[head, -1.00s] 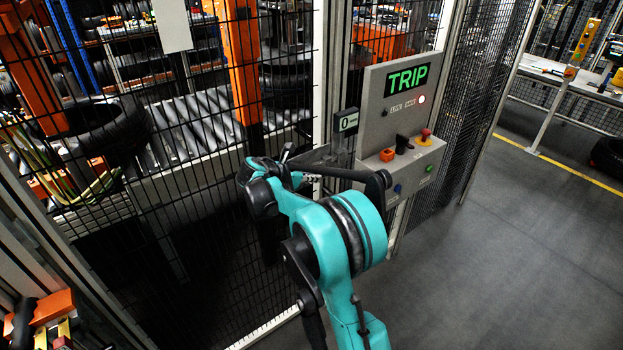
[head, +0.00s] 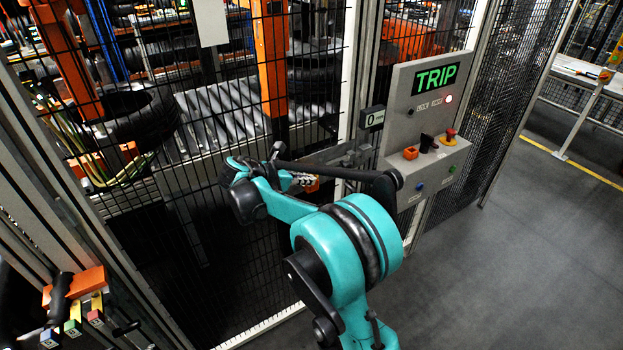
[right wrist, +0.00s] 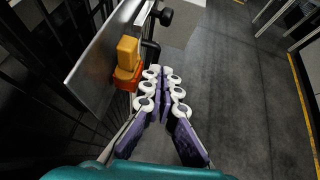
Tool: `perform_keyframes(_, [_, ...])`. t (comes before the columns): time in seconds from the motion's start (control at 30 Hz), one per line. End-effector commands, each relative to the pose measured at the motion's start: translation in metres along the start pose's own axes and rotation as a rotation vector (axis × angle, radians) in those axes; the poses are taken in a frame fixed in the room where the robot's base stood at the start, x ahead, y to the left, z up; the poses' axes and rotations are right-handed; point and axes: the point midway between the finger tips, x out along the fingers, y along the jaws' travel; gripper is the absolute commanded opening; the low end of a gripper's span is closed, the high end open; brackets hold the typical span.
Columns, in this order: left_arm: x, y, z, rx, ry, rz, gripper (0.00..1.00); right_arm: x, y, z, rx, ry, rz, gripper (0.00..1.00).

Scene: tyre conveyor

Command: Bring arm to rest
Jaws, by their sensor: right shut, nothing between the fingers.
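My right arm comes up from the bottom middle of the head view, in front of the mesh fence. My right gripper (head: 296,178) is partly hidden behind my own arm there. In the right wrist view my right gripper (right wrist: 163,74) is shut, its white-knuckled fingers drawn together with nothing between them. A yellow and orange block (right wrist: 127,62) on a grey metal plate is just left of the fingertips; I cannot tell whether they touch. My left gripper is not in view.
A grey control panel (head: 398,152) with a lit green TRIP sign (head: 436,78) stands right of my arm. The mesh fence (head: 215,240) closes off rollers and tyres (head: 140,115). Tools with an orange part (head: 78,284) hang at lower left. Floor (head: 520,260) at right is clear.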

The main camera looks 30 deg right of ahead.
Motion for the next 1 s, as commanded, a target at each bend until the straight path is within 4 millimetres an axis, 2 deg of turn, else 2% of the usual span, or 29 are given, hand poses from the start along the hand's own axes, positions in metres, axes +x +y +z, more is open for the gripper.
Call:
perform_keyframes(0.43, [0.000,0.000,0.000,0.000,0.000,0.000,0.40,0.000,-0.001,0.000,0.006,0.003,0.002,0.00])
perform_keyframes(0.57, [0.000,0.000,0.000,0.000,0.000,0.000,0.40,-0.007,-0.014,0.001,0.090,0.050,0.023,0.00])
perform_keyframes(0.77, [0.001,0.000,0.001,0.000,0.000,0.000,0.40,-0.037,-0.067,-0.010,0.459,0.266,0.075,0.00])
perform_keyframes(1.0, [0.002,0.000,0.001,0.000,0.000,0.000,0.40,-0.083,-0.141,-0.049,1.004,0.598,0.033,0.00])
